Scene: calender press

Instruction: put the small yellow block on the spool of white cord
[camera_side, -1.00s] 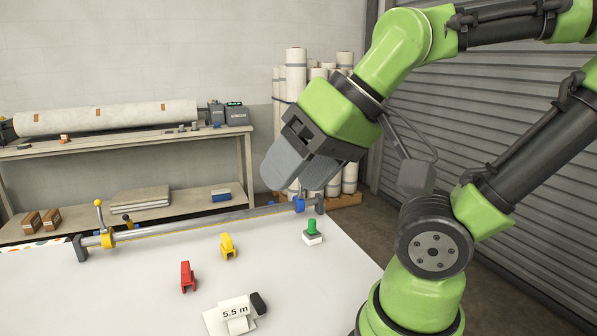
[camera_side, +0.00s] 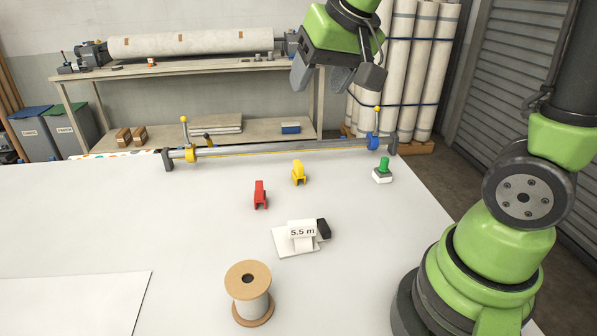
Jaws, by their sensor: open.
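The small yellow block (camera_side: 299,173), notched at its bottom, stands on the white table, right of and a little behind a red block. The spool of white cord (camera_side: 249,305) stands upright near the front, with tan round flanges and white cord between them; its top flange is bare apart from the centre hole. My gripper (camera_side: 321,82) is open and empty, high above the table, above and slightly right of the yellow block in the picture. Its grey fingers are tilted and partly overlap.
A red block (camera_side: 260,195), a white holder marked 5.5 m (camera_side: 301,237) with a black end, and a green-topped button (camera_side: 383,170) stand on the table. A rail (camera_side: 275,151) runs along the back edge. A pale sheet (camera_side: 70,303) lies front left. The left middle is clear.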

